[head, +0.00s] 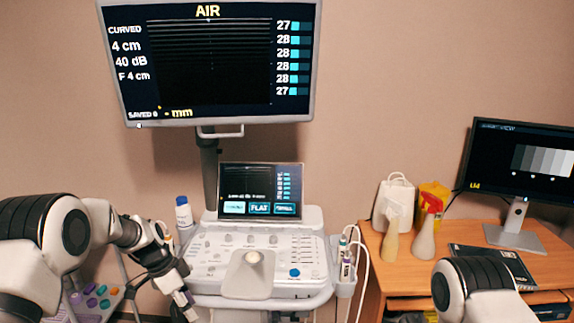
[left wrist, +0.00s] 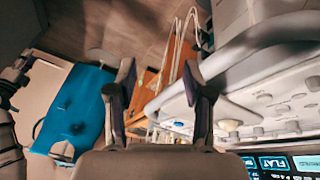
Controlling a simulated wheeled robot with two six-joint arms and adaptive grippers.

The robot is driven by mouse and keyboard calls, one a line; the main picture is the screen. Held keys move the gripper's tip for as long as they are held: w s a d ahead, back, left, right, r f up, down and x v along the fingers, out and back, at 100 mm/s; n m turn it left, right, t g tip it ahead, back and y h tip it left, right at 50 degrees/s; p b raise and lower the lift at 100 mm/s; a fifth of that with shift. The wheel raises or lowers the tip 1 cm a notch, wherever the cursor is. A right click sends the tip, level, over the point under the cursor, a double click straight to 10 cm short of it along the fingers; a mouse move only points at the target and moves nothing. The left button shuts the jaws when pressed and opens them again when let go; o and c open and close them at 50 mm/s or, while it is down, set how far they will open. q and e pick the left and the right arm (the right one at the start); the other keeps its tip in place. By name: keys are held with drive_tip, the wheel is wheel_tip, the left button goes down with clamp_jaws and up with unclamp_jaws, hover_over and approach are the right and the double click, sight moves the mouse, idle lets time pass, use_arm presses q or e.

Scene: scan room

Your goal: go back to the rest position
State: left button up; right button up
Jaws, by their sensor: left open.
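My left gripper (head: 186,302) hangs beside the lower left side of the ultrasound console (head: 220,268), with its fingers pointing down. In the left wrist view the two fingers of the left gripper (left wrist: 160,92) stand apart with nothing between them. The console (left wrist: 270,85) shows there to the right of the fingers. My right arm (head: 472,290) shows at the lower right of the head view, in front of the desk. Its gripper is out of the picture.
A large monitor (head: 215,65) reads AIR above the console touchscreen (head: 260,190). A blue-capped bottle (head: 183,213) stands left of the console; probes (head: 346,262) sit at its right. The desk (head: 385,275) holds spray bottles (head: 425,238) and another monitor (head: 520,160).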

use_arm(q)
drive_tip(key=s+f+n+g+y, duration=0.1)
drive_tip(key=s+f+g, duration=0.1)
drive_tip(key=s+f, duration=0.9)
drive_tip(key=s+f+n+g+y, duration=0.1)
drive_tip(key=s+f+g, duration=0.1)
drive_tip(key=s+f, duration=0.85)
drive_tip(key=s+a+r+n+t+y, duration=0.1)
drive_tip(key=s+n+t, duration=0.3)
drive_tip(key=s+n, duration=0.7)
drive_tip(key=s+y, duration=0.1)
drive_tip(key=s, duration=0.7)
drive_tip(key=shift+r, duration=0.2)
drive_tip(key=shift+s+a, duration=0.1)
